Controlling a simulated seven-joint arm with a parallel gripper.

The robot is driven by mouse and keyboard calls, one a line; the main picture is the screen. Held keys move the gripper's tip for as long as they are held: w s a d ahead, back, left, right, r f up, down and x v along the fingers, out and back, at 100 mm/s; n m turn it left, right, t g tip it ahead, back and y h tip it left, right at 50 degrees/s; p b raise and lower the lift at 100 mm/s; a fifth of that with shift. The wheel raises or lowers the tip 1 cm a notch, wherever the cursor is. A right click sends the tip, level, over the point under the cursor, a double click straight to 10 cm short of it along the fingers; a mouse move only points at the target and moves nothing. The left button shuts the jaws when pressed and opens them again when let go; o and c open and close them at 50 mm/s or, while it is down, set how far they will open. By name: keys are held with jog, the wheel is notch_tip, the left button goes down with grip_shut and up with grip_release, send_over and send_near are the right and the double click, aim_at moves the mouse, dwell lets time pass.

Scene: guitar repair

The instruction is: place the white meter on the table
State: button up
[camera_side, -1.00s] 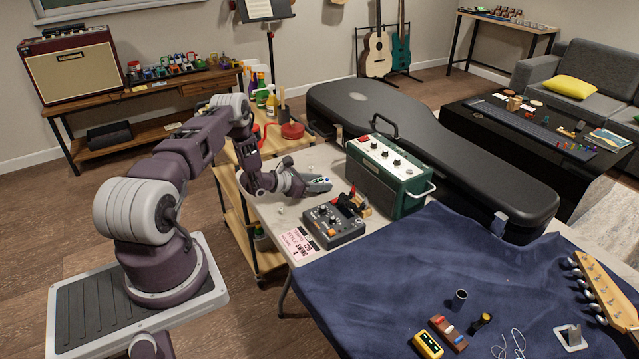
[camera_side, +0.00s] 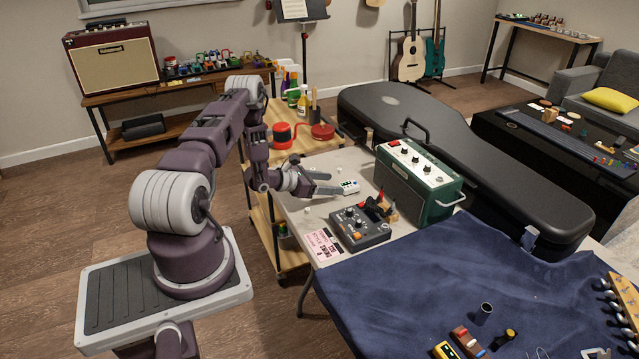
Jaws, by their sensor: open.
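The white meter (camera_side: 349,186), a small pale box with dark and green marks on its face, appears to lie on the light table top (camera_side: 298,211), left of the green amplifier (camera_side: 418,180). My gripper (camera_side: 330,183) is open just left of the meter. Its two grey fingers point right toward the meter, with nothing visible between them. A small gap seems to separate the fingertips from it, though contact is hard to judge from this angle.
A dark pedal with knobs (camera_side: 360,229) and a pink card (camera_side: 322,248) lie in front of the meter. A blue cloth (camera_side: 420,290) covers the near table. A wooden cart (camera_side: 270,140) with a red tape roll (camera_side: 282,134) and bottles stands behind. A black guitar case (camera_side: 470,150) lies beyond the amplifier.

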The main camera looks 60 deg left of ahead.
jog(key=v, duration=0.4)
jog(key=shift+s+r, duration=0.15)
jog(key=shift+s, duration=0.1)
jog(key=w+d+r+m+h, duration=0.3)
jog(key=w+d+r+m, duration=0.15)
jog(key=r, duration=0.25)
jog(key=w+d+r+m+h, duration=0.3)
jog(key=d+r, duration=0.3)
jog(key=r, duration=0.2)
jog(key=s+d+r+m+g+h, duration=0.1)
jog(key=d+r+m+g+h, duration=0.15)
jog(key=d+r+m, duration=0.5)
jog(key=s+d+r+m+g+h, duration=0.1)
jog(key=d+r+m+g+h, duration=0.25)
jog(key=d, duration=0.65)
jog(key=s+d+r+m+g+y, duration=0.2)
jog(key=s+d+r+m+g, duration=0.15)
jog(key=s+d, duration=0.25)
jog(key=s+d+r+m+g+y, duration=0.2)
jog(key=s+d+r+m+y, duration=0.15)
jog(key=s+d, duration=0.2)
jog(key=s+a+m+t+y, duration=0.1)
jog(key=s+m+y, duration=0.2)
jog(key=s+m, duration=0.2)
jog(key=s+a+r+m+t+y, duration=0.1)
jog(key=s+m, duration=0.4)
jog(key=s, duration=0.5)
jog(key=shift+s+a+t+y, duration=0.45)
jog(key=shift+t+y, duration=0.3)
jog(key=shift+y, duration=0.5)
